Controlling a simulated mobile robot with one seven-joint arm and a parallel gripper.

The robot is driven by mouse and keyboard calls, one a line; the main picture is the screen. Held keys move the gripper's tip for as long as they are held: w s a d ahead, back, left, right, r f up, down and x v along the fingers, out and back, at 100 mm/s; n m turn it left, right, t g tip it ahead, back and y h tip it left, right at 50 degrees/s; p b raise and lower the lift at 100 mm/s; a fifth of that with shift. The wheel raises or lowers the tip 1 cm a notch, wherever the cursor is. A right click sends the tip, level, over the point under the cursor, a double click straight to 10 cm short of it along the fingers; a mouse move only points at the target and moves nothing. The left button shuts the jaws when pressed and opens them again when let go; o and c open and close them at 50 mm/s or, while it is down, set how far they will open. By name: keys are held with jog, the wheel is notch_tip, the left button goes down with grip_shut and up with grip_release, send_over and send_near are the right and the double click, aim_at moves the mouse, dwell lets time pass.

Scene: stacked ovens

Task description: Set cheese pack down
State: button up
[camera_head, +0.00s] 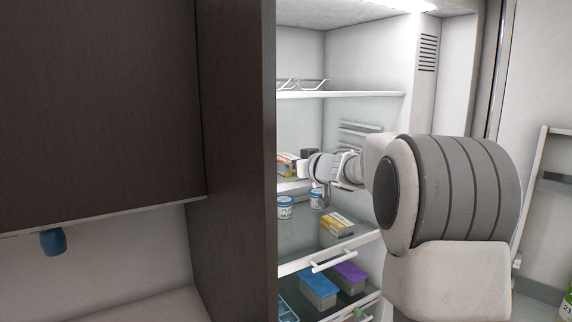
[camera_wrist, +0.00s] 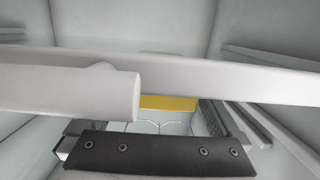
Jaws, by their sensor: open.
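In the wrist view a yellow face (camera_wrist: 168,102), likely the pack, shows beyond a pale shelf bar and between the fingers. My gripper (camera_wrist: 150,127) is open there. I cannot tell whether a finger touches the pack.
A yellow-and-grey box (camera_head: 337,224) and white-blue tubs (camera_head: 285,207) stand on the shelf below. Blue-lidded (camera_head: 318,284) and purple-lidded (camera_head: 350,272) containers are lower. A white shelf rail (camera_wrist: 220,74) crosses close before the wrist camera. The dark cabinet panel (camera_head: 236,150) borders the fridge's left.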

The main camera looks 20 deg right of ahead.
jog(key=v, duration=1)
jog(key=shift+s, duration=0.3)
jog(key=shift+r, duration=0.1)
